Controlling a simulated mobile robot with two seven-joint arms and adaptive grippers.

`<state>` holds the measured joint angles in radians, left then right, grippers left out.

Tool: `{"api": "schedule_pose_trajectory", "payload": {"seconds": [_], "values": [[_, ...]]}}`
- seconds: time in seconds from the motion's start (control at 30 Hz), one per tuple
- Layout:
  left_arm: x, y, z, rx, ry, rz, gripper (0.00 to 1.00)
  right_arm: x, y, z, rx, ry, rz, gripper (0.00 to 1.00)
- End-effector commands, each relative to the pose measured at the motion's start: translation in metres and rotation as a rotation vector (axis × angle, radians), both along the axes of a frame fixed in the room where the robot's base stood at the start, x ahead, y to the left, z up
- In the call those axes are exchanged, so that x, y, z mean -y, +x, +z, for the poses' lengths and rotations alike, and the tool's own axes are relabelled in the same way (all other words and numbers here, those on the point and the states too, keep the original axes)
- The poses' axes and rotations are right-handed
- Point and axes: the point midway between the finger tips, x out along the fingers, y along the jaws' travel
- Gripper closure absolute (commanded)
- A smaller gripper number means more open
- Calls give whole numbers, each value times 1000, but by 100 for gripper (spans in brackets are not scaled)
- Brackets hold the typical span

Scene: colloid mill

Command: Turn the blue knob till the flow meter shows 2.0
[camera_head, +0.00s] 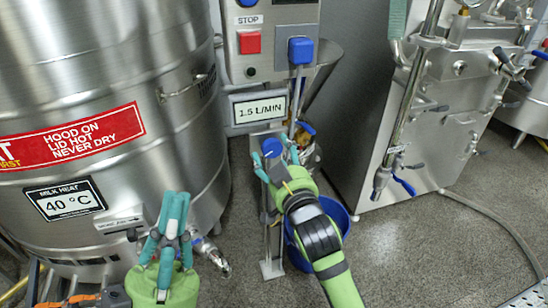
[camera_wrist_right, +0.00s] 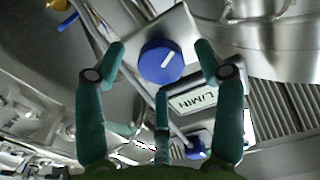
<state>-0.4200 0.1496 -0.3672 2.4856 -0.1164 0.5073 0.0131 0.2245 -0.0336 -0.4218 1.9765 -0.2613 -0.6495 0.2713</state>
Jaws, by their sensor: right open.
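The blue knob (camera_head: 272,147) sits on a metal plate just under the flow meter (camera_head: 258,108), which reads 1.5 L/MIN. In the right wrist view the knob (camera_wrist_right: 161,64) faces me with a white pointer line slanting to the upper right. My right gripper (camera_head: 276,157) is open, its teal fingers spread around the knob. In the right wrist view a gap shows between the knob and the fingertips. The flow meter (camera_wrist_right: 194,101) shows there only in part, turned. My left gripper (camera_head: 172,208) points up in front of the steel tank, away from the knob, with nothing visible in it.
A large steel tank (camera_head: 100,95) stands at left. Above the meter is a control panel with a red STOP button (camera_head: 249,42) and a blue block-shaped part (camera_head: 300,50). A blue bucket (camera_head: 335,215) stands on the floor below. A steel machine (camera_head: 365,125) stands at right.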

Motion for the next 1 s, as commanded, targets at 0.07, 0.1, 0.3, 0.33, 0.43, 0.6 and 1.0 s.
{"api": "schedule_pose_trajectory", "payload": {"seconds": [0.07, 0.1, 0.3, 0.33, 0.43, 0.6, 1.0], "values": [[-2, -1, -2, 18, -12, 0, 100, -2, 8, -1, 0, 0, 0, 30], [-3, -2, -2, 23, -15, 1, 100, -3, 11, -1, 1, 1, 0, 30], [-4, -3, -1, 36, -22, 1, 100, -4, 15, 0, -1, 2, 0, 30], [-4, -3, -1, 36, -22, 1, 100, -4, 15, 0, -1, 2, 0, 30], [-4, -3, -1, 36, -22, 1, 100, -4, 15, 0, -1, 2, 0, 30], [-4, -3, -1, 36, -22, 1, 100, -4, 15, -1, -2, 0, 0, 86], [9, 17, -1, -146, 68, 11, 100, -4, 15, 2, 19, -109, 0, 86]]}}
